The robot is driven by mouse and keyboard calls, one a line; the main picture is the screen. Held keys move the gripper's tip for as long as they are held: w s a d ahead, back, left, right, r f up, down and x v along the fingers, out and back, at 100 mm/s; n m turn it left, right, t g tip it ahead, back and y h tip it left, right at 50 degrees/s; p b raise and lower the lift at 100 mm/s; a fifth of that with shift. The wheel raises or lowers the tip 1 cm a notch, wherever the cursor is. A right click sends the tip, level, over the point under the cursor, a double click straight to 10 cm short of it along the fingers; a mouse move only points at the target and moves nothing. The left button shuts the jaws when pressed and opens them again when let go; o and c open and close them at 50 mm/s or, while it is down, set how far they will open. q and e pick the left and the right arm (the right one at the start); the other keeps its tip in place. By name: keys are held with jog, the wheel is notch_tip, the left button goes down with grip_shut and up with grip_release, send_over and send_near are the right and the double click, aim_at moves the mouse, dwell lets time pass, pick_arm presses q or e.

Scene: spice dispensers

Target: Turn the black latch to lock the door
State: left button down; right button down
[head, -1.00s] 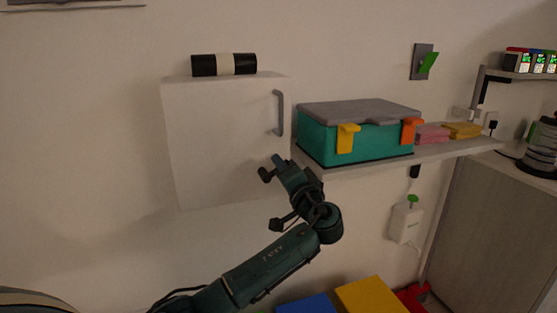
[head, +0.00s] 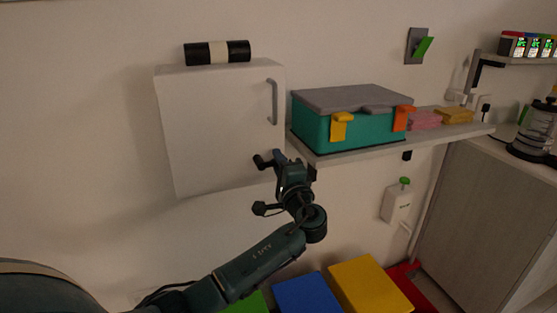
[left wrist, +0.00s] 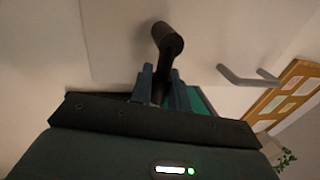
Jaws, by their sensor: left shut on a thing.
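The white cabinet door (head: 222,125) is closed on the wall, with a grey bar handle (head: 272,102) near its right edge. The black latch (head: 262,162) is at the door's lower right. In the left wrist view the black latch (left wrist: 167,40) shows its round end above, and its lower part runs down between my fingers. My left gripper (head: 277,163) is at the latch; its two blue fingers show in the left wrist view (left wrist: 161,88), closed around the latch's lower part. The fingers and wrist partly hide the latch. My right gripper is in neither view.
A teal box (head: 350,125) with a grey lid stands on a shelf (head: 440,137) close right of the door. A black-and-white cylinder (head: 217,52) lies on the cabinet top. Blue (head: 308,294) and yellow (head: 368,285) boxes lie below. Wall left of the cabinet is bare.

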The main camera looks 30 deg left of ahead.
pick_arm(q)
jog(key=shift+f, duration=0.2)
jog(key=c, duration=1.6)
grip_release()
jog(key=shift+o, duration=1.1)
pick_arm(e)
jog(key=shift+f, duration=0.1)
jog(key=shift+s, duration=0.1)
pick_arm(q)
jog(key=b+v, duration=0.1)
jog(key=v, duration=1.2)
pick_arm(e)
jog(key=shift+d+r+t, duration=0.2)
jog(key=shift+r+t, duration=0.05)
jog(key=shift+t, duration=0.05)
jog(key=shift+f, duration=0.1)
